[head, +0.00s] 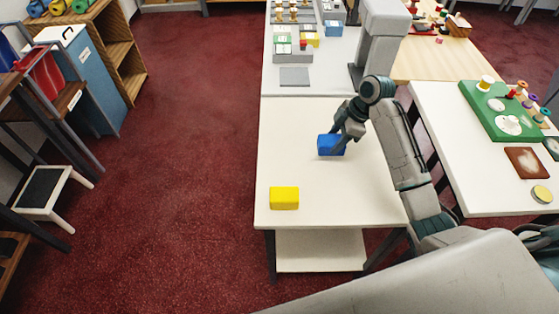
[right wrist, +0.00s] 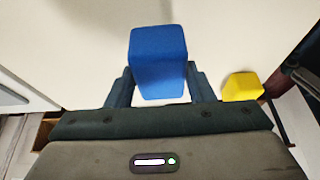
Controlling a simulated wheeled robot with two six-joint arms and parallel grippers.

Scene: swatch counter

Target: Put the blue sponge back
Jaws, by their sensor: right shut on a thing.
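The blue sponge (head: 325,145) is a small blue block over the middle of the white table (head: 290,125). My right gripper (head: 340,143) is shut on it. In the right wrist view the blue sponge (right wrist: 158,62) stands between the two fingers of my right gripper (right wrist: 160,90). I cannot tell whether the sponge touches the table. A yellow sponge (head: 284,198) lies on the same table near its front left corner, apart from the gripper. It also shows in the right wrist view (right wrist: 242,87) at the right. My left gripper is not in view.
A grey counter with a grey square pad (head: 294,77) and several coloured blocks adjoins the table's far edge. A grey post-like device (head: 380,35) stands there. A second white table (head: 450,165) with a green board (head: 495,112) is at the right.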

